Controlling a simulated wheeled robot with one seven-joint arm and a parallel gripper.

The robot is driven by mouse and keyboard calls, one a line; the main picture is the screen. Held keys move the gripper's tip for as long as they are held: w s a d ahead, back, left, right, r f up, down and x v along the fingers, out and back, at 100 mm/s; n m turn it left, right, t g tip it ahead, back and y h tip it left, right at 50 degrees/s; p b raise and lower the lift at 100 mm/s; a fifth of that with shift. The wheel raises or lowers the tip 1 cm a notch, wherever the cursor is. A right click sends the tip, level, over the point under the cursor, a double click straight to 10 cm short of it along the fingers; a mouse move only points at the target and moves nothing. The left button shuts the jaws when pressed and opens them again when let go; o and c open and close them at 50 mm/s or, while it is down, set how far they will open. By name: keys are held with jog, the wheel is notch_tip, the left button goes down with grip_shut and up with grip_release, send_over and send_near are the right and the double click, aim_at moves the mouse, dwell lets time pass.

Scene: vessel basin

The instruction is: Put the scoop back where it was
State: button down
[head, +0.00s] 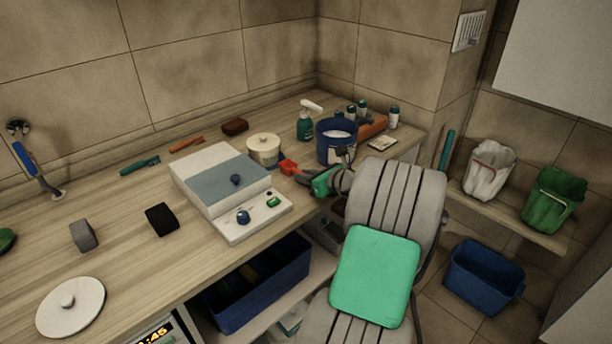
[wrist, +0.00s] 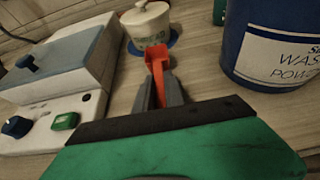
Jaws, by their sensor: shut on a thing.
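My gripper (head: 296,172) is shut on a red-orange scoop (head: 288,167) and holds it near the right edge of the counter. In the wrist view the scoop (wrist: 158,62) sticks forward from between the dark fingers (wrist: 160,93), toward a cream lidded pot (wrist: 147,26). The pot also shows in the head view (head: 263,150). It stands on a blue round mat (wrist: 157,49). A blue tub labelled as washing powder (wrist: 270,55) stands to the right of the scoop; in the head view the tub (head: 336,153) has a pale inside. Part of the scoop is hidden by the fingers.
A white and grey device with a blue knob (head: 225,190) stands left of my gripper. A spray bottle (head: 305,122), several small bottles and an orange object (head: 373,126) stand behind. A blue bin (head: 484,277) is at the right.

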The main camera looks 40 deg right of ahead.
jog(key=c, duration=1.4)
grip_release()
jog(key=shift+c, duration=0.2)
jog(key=shift+s+r, duration=0.15)
jog(key=shift+s, duration=0.05)
jog(key=v, duration=1.1)
jog(key=shift+s+r, duration=0.15)
jog(key=shift+s, duration=0.2)
